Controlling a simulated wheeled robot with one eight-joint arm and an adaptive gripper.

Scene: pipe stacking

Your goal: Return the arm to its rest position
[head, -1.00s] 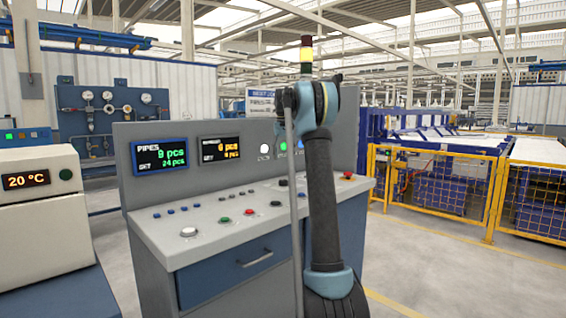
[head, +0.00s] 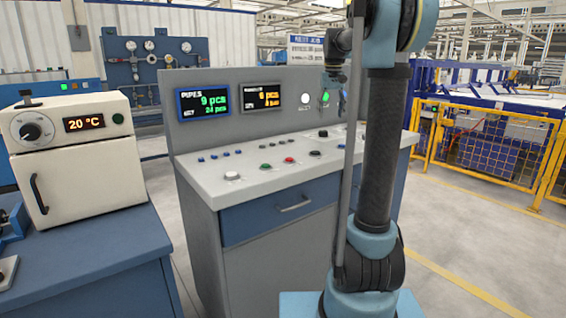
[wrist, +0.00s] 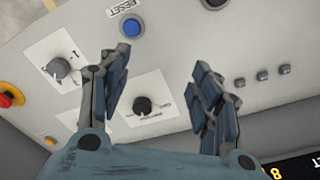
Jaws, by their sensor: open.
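My gripper (wrist: 160,105) is open and empty in the wrist view, its two blue-padded fingers spread wide above the control panel (wrist: 200,30). A black rotary knob (wrist: 143,106) on a white plate shows between the fingers. In the head view my arm stands upright at the right of centre, in front of the control console (head: 235,189).
A blue RESET button (wrist: 132,28), another knob (wrist: 60,68) and a red stop button (wrist: 10,96) lie near the fingers. A cream oven (head: 75,150) stands on a blue bench at left. A yellow fence (head: 490,150) stands at right. The floor at right is clear.

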